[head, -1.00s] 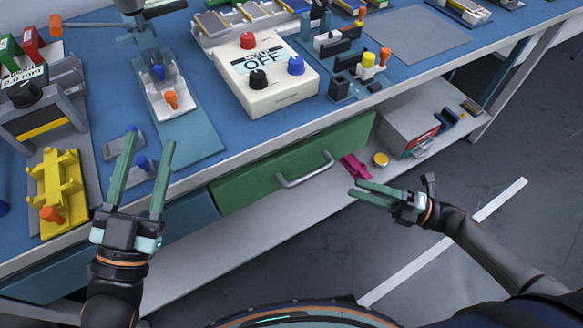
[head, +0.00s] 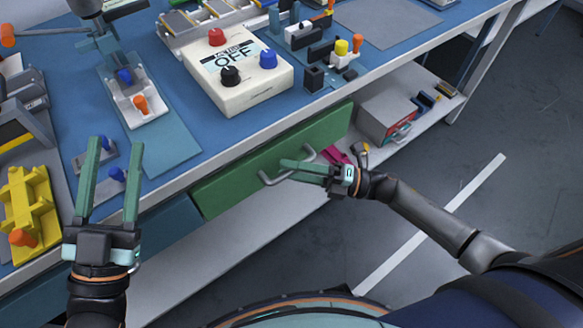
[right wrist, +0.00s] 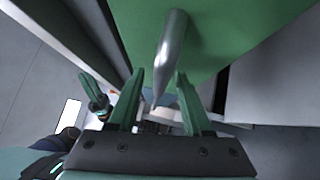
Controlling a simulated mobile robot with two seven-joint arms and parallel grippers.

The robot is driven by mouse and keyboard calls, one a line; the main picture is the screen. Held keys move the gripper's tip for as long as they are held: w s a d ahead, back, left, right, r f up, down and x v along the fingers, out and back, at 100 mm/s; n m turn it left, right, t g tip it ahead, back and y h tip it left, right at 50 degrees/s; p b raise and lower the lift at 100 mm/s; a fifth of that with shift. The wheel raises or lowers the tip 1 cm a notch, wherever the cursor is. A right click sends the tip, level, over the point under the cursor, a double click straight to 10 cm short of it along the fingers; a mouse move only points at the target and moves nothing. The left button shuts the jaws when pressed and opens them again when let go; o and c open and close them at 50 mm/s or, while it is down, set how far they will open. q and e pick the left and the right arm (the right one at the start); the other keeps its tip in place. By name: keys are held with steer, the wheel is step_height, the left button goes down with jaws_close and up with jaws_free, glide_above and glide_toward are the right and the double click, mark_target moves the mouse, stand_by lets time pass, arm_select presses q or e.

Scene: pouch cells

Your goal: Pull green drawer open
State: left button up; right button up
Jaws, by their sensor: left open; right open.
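The green drawer (head: 235,180) is set under the blue workbench and looks closed. Its grey bar handle (head: 268,179) sticks out from its front. In the head view my right gripper (head: 284,168) is at the handle and hides part of it. In the right wrist view the handle (right wrist: 172,50) lies ahead, with its end between the two green fingers of the right gripper (right wrist: 158,88), which are apart. I cannot tell whether they touch it. My left gripper (head: 112,160) is open and empty over the left front of the workbench.
A white control box (head: 250,95) reading OFF stands on the workbench (head: 185,105) above the drawer. A yellow rack (head: 30,205) is at the left. A grey box (head: 375,120) and a magenta item (head: 338,155) lie on the lower shelf. Open floor is at the right.

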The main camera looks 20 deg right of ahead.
steer(key=shift+a, duration=0.15)
steer(key=shift+c, duration=0.2)
jaws_close()
stand_by(1.2)
